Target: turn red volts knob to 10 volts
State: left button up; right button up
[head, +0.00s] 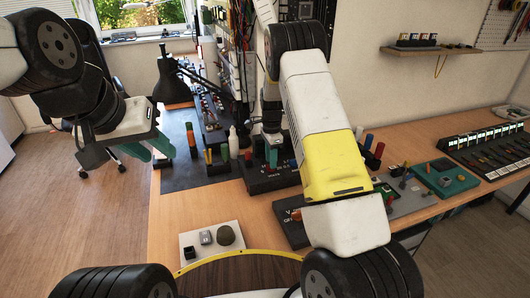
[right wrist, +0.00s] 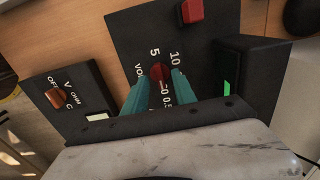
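The red volts knob (right wrist: 160,74) sits on a black panel (right wrist: 128,30) with white marks 5, 10, 20 and 0.5 around it. The 10 mark is up and right of the knob in the right wrist view. My right gripper (right wrist: 161,82) has its teal fingers on either side of the knob, with slight gaps seeming to show, so it looks open around it. In the head view my right gripper (head: 272,156) is over the black panel (head: 258,187), and the knob is hidden. My left gripper (head: 152,149) hangs empty in the air at left; its finger gap is unclear.
A box with an orange knob (right wrist: 56,97) marked V, OHM, OFF stands left of the panel. A red block (right wrist: 191,11) is on the panel's far part. A black lamp (head: 178,80) and a dark mat (head: 185,170) with upright pieces are left of my right gripper.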

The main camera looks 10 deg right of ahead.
jog(key=shift+f, duration=0.75)
grip_shut()
